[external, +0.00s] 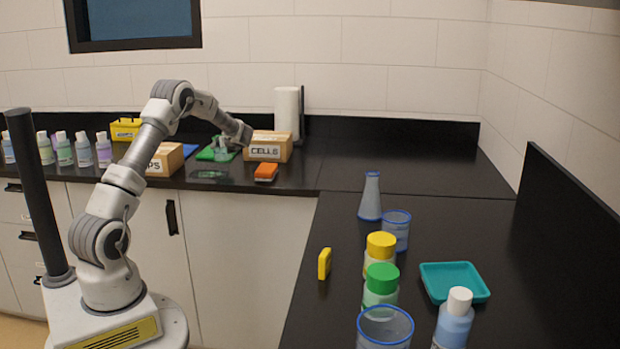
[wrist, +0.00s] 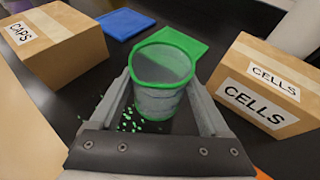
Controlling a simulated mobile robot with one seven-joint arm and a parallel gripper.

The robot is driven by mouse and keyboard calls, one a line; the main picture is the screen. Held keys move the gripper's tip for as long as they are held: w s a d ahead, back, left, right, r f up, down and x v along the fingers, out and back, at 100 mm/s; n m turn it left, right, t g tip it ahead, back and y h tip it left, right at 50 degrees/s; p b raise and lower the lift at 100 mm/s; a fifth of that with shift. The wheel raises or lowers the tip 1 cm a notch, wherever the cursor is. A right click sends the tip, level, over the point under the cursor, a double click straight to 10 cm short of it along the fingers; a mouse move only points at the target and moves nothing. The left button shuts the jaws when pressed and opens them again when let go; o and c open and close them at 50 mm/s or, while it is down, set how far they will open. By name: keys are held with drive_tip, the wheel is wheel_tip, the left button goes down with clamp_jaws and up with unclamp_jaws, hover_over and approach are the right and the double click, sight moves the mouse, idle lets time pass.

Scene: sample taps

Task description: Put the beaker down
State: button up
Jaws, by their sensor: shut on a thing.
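A beaker (wrist: 160,90) with a green rim and clear grey walls is between the fingers of my gripper (wrist: 165,100) in the wrist view. My gripper is shut on it, and the beaker looks upright. In the external view my gripper (external: 232,147) is over the back counter, beside the CELLS box, with the beaker (external: 221,148) small at its tip. I cannot tell whether the beaker touches the counter.
A CELLS box (wrist: 262,85) stands close on the right and a CAPS box (wrist: 50,45) on the left. A blue mat (wrist: 125,22) lies behind. Small green bits (wrist: 128,122) show by the left finger. An orange block (external: 266,172) is near the counter's front.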

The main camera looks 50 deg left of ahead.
sight(225, 152)
drive_tip(key=shift+f+b, duration=0.3)
drive_tip(key=shift+f, duration=1.45)
drive_tip(key=shift+f, duration=0.2)
drive_tip(key=o, duration=1.2)
drive_tip(key=shift+c, duration=0.2)
drive_tip(key=shift+r, duration=0.1)
drive_tip(key=shift+r, duration=0.25)
drive_tip(key=v, duration=1.2)
drive_tip(key=shift+p, duration=0.4)
